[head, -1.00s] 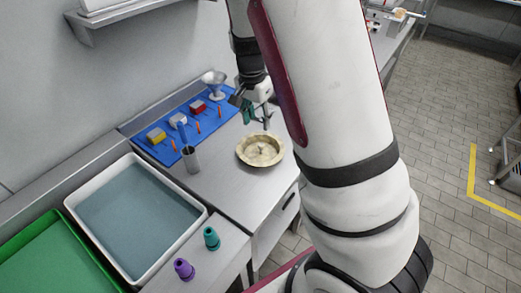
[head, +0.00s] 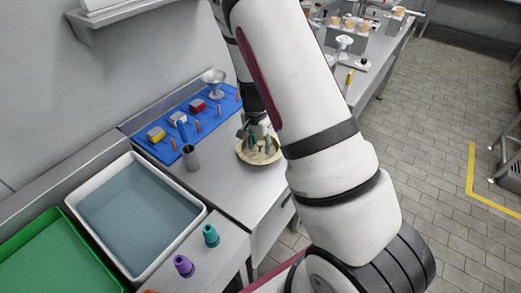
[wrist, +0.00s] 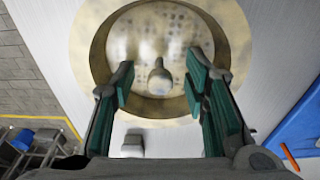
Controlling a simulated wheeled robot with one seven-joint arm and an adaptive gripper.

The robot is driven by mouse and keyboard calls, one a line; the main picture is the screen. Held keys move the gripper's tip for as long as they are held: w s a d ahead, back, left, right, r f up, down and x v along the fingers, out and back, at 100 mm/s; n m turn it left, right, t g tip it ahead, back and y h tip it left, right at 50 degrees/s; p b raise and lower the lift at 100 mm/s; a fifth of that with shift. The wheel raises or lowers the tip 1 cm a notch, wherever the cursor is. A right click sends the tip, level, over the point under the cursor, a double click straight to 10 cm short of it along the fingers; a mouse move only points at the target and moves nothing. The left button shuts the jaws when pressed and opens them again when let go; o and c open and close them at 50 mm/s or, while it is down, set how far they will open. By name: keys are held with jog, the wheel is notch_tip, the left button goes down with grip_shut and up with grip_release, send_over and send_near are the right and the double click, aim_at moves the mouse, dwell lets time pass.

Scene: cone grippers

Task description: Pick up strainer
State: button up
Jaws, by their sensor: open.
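The strainer appears to be the round, shallow, yellowish dish (head: 262,159) on the metal counter. In the wrist view the strainer (wrist: 160,28) has a wide rim, a dark-spotted floor and a small knob (wrist: 160,80) near its middle. My gripper (head: 258,143) is over it, pointing down. I cannot tell how far the fingertips are above the strainer floor. My gripper hides part of the dish in the head view.
A metal cup (head: 191,158) stands left of the strainer. A blue mat (head: 160,150) with small blocks, orange pieces and a silver funnel-like item (head: 213,80) lies behind. A white-rimmed basin (head: 205,213), a teal cone (head: 211,236) and a purple cone (head: 184,267) are nearer.

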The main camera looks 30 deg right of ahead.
aim_at(262, 146)
jog(key=shift+c, duration=0.5)
grip_shut()
jog(key=shift+w+r, duration=0.1)
jog(key=shift+r, duration=0.4)
jog(key=r, duration=0.1)
jog(key=s+r, duration=0.1)
jog(key=shift+s+d+r+b, duration=0.1)
jog(key=shift+r+b, duration=0.2)
jog(key=shift+b, duration=0.05)
jog(key=s+d+r, duration=0.1)
jog(key=s+d, duration=0.1)
jog(key=s, duration=1.2)
jog(key=shift+s+r+b, duration=0.15)
jog(key=shift+s+b, duration=0.25)
jog(key=shift+b, duration=0.05)
